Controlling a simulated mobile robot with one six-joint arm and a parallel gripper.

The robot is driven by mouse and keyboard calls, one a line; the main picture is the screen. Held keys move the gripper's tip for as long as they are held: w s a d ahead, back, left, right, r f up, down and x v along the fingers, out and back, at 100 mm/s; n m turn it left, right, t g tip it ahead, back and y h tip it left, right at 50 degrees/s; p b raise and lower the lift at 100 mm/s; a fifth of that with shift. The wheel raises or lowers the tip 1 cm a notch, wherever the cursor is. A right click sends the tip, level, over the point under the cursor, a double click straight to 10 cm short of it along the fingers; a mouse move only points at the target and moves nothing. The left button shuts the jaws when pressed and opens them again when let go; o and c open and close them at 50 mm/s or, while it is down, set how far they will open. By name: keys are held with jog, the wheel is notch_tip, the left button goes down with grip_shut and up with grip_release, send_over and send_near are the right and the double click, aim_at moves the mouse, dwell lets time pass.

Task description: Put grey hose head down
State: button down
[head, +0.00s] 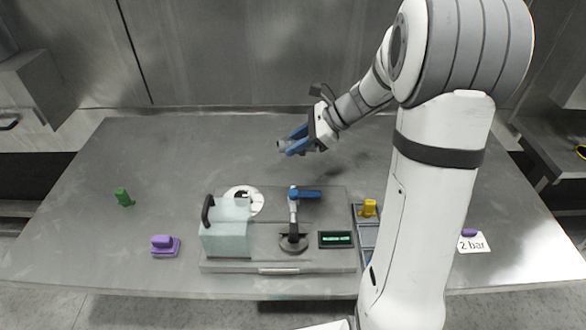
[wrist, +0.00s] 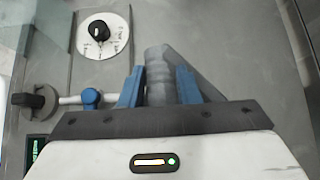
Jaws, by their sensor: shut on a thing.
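My gripper (head: 292,144) has blue fingers and is held above the back middle of the metal table, clear of its top. In the wrist view my gripper (wrist: 160,88) is shut on the grey hose head (wrist: 158,70), a ridged grey cylinder-like piece between the blue fingers. Its lower part is hidden by the fingers and the gripper body. In the head view the grey hose head is mostly hidden by the fingers.
A grey machine base (head: 330,262) carries a pale box (head: 226,238) with black handle, a white dial (head: 257,203), a blue-handled valve (head: 308,194) and a display (head: 335,239). Green (head: 124,197), purple (head: 164,245) and yellow (head: 369,208) pieces stand around. The table's back left is clear.

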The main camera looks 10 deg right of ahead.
jog(key=shift+n+t, duration=0.3)
jog(key=shift+t, duration=0.2)
jog(key=d, duration=0.1)
jog(key=s+d, duration=0.1)
jog(key=d, duration=0.2)
jog(key=shift+s+d+f, duration=0.1)
jog(key=shift+s+d, duration=0.15)
jog(key=shift+d, duration=0.05)
send_near(297, 179)
jog(key=a+r, duration=0.1)
jog(key=w+a+r, duration=0.1)
jog(key=shift+w+a+r, duration=0.1)
jog(key=shift+w+a, duration=0.15)
jog(key=shift+a, duration=0.15)
jog(key=shift+s+f, duration=0.1)
jog(key=shift+f, duration=2.3)
jog(key=c, duration=1.5)
grip_release()
jog(key=shift+o, duration=0.7)
